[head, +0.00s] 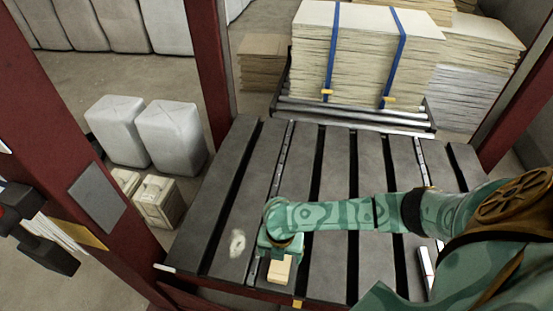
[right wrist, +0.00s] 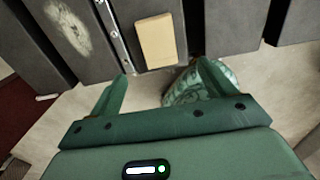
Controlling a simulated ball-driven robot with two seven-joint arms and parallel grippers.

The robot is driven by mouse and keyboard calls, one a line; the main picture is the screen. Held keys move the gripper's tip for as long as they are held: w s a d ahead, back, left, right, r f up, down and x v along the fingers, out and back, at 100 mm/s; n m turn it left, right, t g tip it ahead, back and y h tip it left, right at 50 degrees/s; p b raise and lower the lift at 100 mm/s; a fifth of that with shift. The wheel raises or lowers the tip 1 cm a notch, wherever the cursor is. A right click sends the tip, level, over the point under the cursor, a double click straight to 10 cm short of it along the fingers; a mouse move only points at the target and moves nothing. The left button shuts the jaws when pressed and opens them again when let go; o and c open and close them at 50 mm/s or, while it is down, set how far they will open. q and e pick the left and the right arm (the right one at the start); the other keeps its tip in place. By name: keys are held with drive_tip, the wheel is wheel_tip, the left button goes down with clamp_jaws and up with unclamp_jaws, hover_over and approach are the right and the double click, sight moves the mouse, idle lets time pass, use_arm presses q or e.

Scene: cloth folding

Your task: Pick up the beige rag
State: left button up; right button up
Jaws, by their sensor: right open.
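The beige rag (head: 280,270) is a small, flat, folded-looking rectangle lying on a dark slat near the front edge of the table (head: 330,275). It also shows in the right wrist view (right wrist: 156,41), at the top middle, fully visible. My right gripper (head: 279,249) is right beside the rag in the head view, at the end of my teal patterned arm. In the right wrist view my right gripper (right wrist: 162,70) is open and empty. Its fingers are apart and the rag lies beyond their tips. My left gripper is not in view.
A pale worn spot (head: 237,244) marks the slat left of the rag. Strapped sheet stacks (head: 365,55) stand behind the table on rollers. White sacks (head: 170,136) and beige canisters (head: 158,202) stand on the floor at left, beyond a red post (head: 211,75). The slats around the rag are clear.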

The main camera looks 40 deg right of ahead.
sight(280, 266)
wheel_tip(280, 266, down, 7)
drive_tip(key=b, duration=0.3)
drive_tip(key=shift+r, duration=0.2)
drive_tip(key=shift+d+f+b, duration=0.1)
drive_tip(key=shift+f+b, duration=0.65)
drive_tip(key=shift+f, duration=0.1)
drive_tip(key=shift+w+f+b, duration=0.2)
drive_tip(key=shift+f+b, duration=0.7)
drive_tip(key=shift+f, duration=0.3)
drive_tip(key=shift+w+f, duration=0.1)
drive_tip(key=shift+f, duration=0.05)
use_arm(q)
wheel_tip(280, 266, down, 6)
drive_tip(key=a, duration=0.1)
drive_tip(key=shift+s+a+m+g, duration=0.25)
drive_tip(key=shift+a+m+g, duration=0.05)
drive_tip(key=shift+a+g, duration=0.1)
use_arm(e)
drive_tip(key=shift+d, duration=0.1)
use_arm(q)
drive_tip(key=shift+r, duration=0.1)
use_arm(e)
drive_tip(key=c, duration=1.1)
drive_tip(key=shift+c, duration=0.2)
